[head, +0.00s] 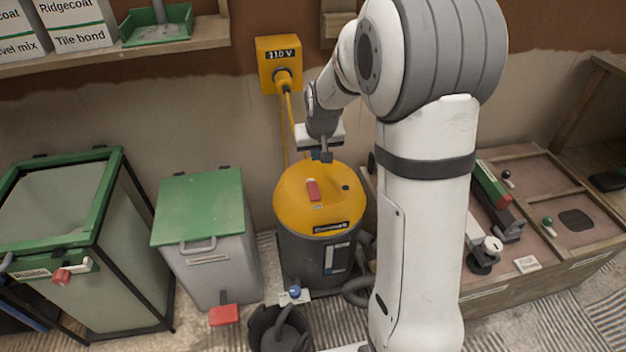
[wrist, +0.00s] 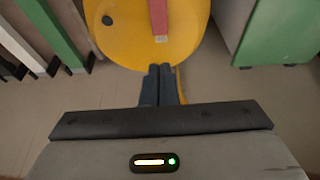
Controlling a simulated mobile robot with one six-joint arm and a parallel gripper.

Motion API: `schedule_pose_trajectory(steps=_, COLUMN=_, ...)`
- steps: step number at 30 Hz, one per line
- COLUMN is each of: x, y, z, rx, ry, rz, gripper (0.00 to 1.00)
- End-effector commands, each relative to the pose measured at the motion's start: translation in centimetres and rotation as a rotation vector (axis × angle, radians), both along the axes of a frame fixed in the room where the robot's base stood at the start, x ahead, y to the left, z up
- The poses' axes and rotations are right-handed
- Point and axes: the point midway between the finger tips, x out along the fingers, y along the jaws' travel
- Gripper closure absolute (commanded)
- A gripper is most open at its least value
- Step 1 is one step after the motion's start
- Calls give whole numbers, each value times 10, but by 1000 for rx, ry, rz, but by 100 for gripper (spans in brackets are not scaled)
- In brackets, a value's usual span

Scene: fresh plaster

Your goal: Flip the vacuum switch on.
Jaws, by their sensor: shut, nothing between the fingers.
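The vacuum (head: 315,225) is a dark drum with a yellow lid, standing on the floor in the middle of the head view. A red switch (head: 313,190) sits on top of the lid; it also shows in the wrist view (wrist: 158,18) as a red bar with a pale end. I cannot tell which way it is set. A small dark round spot is on the lid beside it. My gripper (head: 322,157) is shut and empty at the back edge of the lid, apart from the switch. In the wrist view its fingertips (wrist: 161,68) are together, pointing at the lid's edge.
A yellow 110 V socket (head: 279,65) with a plug and cable is on the wall behind. A green-lidded bin (head: 198,210) and a green-rimmed bin (head: 62,255) stand left. A wooden bench (head: 540,277) is right. A dark bucket (head: 280,330) stands in front.

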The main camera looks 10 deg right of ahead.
Motion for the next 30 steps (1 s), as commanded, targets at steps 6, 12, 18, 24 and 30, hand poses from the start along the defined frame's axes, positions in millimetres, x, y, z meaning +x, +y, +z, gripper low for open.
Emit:
schedule_pose_trajectory(steps=6, x=0, y=0, z=0, rx=0, ry=1, rz=-1, gripper=100)
schedule_pose_trajectory(steps=12, x=5, y=-1, z=-17, rx=0, ry=3, rz=-1, gripper=100)
schedule_pose_trajectory(steps=18, x=18, y=-1, z=-57, rx=0, ry=5, rz=-1, gripper=100)
schedule_pose_trajectory(steps=24, x=32, y=-1, z=-96, rx=0, ry=4, rz=-2, gripper=100)
schedule_pose_trajectory(steps=30, x=37, y=-1, z=-124, rx=0, ry=3, rz=-2, gripper=100)
